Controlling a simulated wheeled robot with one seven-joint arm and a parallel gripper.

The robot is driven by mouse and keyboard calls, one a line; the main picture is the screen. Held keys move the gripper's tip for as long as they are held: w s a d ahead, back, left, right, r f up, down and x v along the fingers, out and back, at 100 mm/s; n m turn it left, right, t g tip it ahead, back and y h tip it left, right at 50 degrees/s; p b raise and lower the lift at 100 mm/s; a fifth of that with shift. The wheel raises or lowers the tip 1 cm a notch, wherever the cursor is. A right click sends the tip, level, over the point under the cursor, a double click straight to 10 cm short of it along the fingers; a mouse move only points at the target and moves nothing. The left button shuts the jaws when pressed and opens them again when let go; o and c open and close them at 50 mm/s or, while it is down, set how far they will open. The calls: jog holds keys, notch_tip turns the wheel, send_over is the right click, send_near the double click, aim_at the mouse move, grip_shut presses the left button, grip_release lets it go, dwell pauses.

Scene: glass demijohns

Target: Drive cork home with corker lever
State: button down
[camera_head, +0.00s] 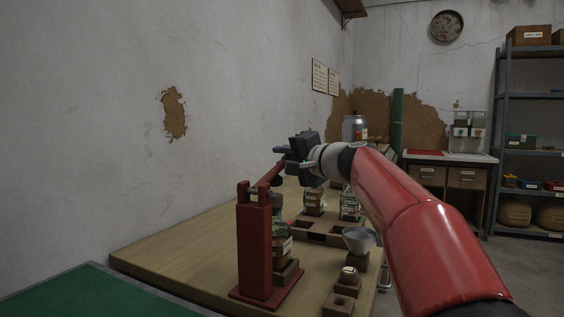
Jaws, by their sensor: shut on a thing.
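The red corker (255,248) stands upright on the wooden bench near the front. Its lever (269,181) rises to the right from the top of the post. My gripper (287,158) is at the raised far end of the lever and is shut on it; the fingertips are small and partly hidden by the dark gripper body. A glass demijohn (281,238) with a pale label stands in the corker, partly hidden by the post. The cork cannot be made out.
On the bench (180,262), a grey funnel (359,240) and small wooden blocks (338,304) stand right of the corker. More labelled demijohns (314,203) stand behind, by a wooden rack (318,232). My red arm covers the right side. The bench's left part is clear.

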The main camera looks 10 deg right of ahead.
jog(key=c, duration=2.2)
grip_release()
jog(key=shift+f+b, duration=1)
jog(key=shift+f, duration=0.1)
jog(key=c, duration=2.1)
grip_release()
jog(key=shift+f+b, duration=1)
jog(key=shift+b, duration=0.15)
jog(key=o, duration=1)
jog(key=b+v, duration=0.2)
jog(key=v, duration=0.3)
jog(key=shift+r, duration=0.1)
